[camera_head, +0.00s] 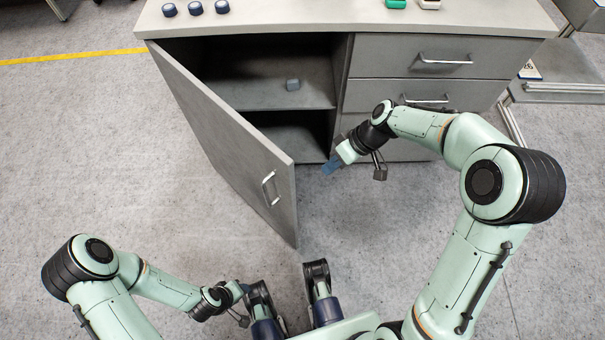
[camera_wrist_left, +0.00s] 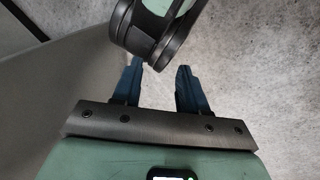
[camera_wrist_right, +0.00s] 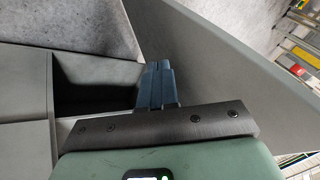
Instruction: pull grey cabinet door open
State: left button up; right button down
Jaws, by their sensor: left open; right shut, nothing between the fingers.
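The grey cabinet (camera_head: 430,90) stands ahead with its grey door (camera_head: 225,140) swung wide open to the left. The door's silver handle (camera_head: 269,188) faces me near its free edge. My right gripper (camera_head: 331,165) is shut and empty, in front of the cabinet opening, to the right of the door and apart from the handle. Its closed blue fingers show in the right wrist view (camera_wrist_right: 157,84), with the door (camera_wrist_right: 225,70) to their right. My left gripper (camera_wrist_left: 160,85) is open and empty, low near my base; in the head view it is partly hidden.
Drawers (camera_head: 430,57) with silver handles are at the right. Blue round parts (camera_head: 195,8) and a green item (camera_head: 396,4) lie on the top. The floor left of the door is clear.

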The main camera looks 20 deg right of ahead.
notch_tip(320, 180, up, 7)
jog(key=n, duration=0.2)
pick_arm(q)
jog(key=w+a+f+t+b, duration=0.1)
jog(key=w+a+f+b, duration=0.1)
jog(key=w+f, duration=0.1)
jog(key=shift+w+a+f+y+b, duration=0.2)
jog(key=shift+w+y+b, duration=0.2)
jog(key=shift+w, duration=0.35)
pick_arm(e)
jog(key=a+f, duration=0.8)
jog(key=a, duration=0.1)
jog(key=shift+s+a+y, duration=0.2)
jog(key=shift+a+y, duration=0.05)
jog(key=shift+y, duration=0.15)
pick_arm(q)
jog(key=shift+r, duration=0.1)
pick_arm(e)
jog(key=shift+r, duration=0.1)
